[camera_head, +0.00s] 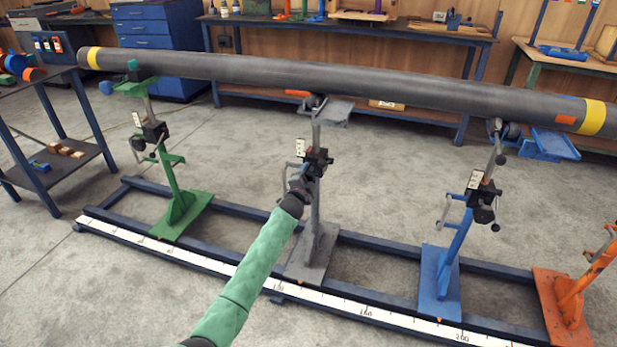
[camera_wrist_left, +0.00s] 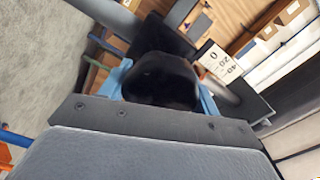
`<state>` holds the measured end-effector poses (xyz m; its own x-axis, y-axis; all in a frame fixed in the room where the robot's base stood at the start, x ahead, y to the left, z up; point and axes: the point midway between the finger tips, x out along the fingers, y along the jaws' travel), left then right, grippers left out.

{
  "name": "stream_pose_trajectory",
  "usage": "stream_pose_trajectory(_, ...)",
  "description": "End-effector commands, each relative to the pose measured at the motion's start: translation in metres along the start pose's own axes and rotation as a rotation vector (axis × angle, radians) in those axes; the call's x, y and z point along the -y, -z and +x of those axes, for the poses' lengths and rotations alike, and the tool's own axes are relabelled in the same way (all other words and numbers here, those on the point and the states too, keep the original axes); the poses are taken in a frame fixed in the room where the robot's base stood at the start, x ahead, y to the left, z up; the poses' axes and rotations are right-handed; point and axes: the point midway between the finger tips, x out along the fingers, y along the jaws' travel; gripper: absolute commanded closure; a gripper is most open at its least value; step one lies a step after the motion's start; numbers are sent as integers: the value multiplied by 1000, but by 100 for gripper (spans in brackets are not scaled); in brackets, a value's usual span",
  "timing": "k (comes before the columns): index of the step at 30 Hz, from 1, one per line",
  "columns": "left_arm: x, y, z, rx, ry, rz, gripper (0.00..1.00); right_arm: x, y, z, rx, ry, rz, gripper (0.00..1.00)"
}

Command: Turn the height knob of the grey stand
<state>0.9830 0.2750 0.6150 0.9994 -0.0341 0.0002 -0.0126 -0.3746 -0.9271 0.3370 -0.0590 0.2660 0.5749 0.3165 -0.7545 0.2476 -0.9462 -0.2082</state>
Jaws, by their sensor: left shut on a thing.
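The grey stand (camera_head: 317,215) stands on the floor rail in the middle of the head view, under the long dark pipe (camera_head: 350,82). My left gripper (camera_head: 301,182) reaches it at the dark clamp block on its post, at the end of my green-sleeved arm. In the left wrist view, a round black knob (camera_wrist_left: 160,82) sits between light blue fingertips, and the gripper is shut on it. A white scale plate (camera_wrist_left: 219,63) with numbers is just beyond the knob. In the head view the knob is hidden by the gripper. My right gripper is not in view.
A green stand (camera_head: 172,185), a blue stand (camera_head: 452,245) and an orange stand (camera_head: 577,285) share the rail (camera_head: 215,262) with its white ruler. Workbenches and a blue drawer cabinet (camera_head: 150,45) line the back. A dark shelf cart (camera_head: 60,130) stands at left. Grey floor is open between.

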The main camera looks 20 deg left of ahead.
Motion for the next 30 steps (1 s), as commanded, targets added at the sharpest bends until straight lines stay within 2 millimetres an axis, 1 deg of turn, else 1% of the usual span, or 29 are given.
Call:
stream_pose_trajectory(2, -2, -2, -1, 2, -3, 1, 61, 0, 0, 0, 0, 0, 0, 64)
stream_pose_trajectory(3, -2, -2, -1, 2, -3, 1, 36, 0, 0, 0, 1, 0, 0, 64)
stream_pose_trajectory(5, -2, -2, -1, 2, -3, 1, 24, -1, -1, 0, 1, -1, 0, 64)
stream_pose_trajectory(6, -2, -2, -1, 2, -2, 1, 16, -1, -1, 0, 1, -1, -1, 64)
stream_pose_trajectory(14, -1, -1, 0, 1, -1, 1, 16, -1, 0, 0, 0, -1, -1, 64)
stream_pose_trajectory(17, -1, -1, -3, 0, -1, 2, 16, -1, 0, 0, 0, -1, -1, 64)
stream_pose_trajectory(20, -1, -1, -11, 0, -1, 2, 16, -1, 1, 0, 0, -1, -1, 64)
stream_pose_trajectory(30, -1, -1, -57, 1, -1, 1, 16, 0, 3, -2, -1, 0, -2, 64)
